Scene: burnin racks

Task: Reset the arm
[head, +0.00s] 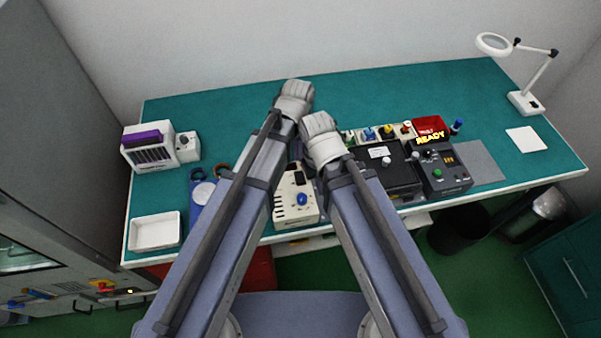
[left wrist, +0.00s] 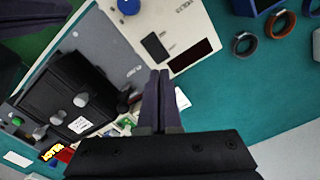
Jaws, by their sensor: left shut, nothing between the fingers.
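My left arm reaches up the middle of the head view, and its wrist (head: 296,96) is over the bench with the fingers hidden beneath it. In the left wrist view my left gripper (left wrist: 163,76) is shut and empty, its dark fingers together. They show above the teal bench top, beside a cream instrument (left wrist: 170,30). My right arm ends just right of and nearer than the left, at its wrist (head: 322,137). The right fingers are hidden, so I cannot tell their state.
The cream instrument (head: 294,212) with a blue knob stands between my forearms. A black tester (head: 398,178) and a dark box with a green button (head: 440,173) are at right. A white tray (head: 155,232) is at left. The back of the bench (head: 400,90) is clear.

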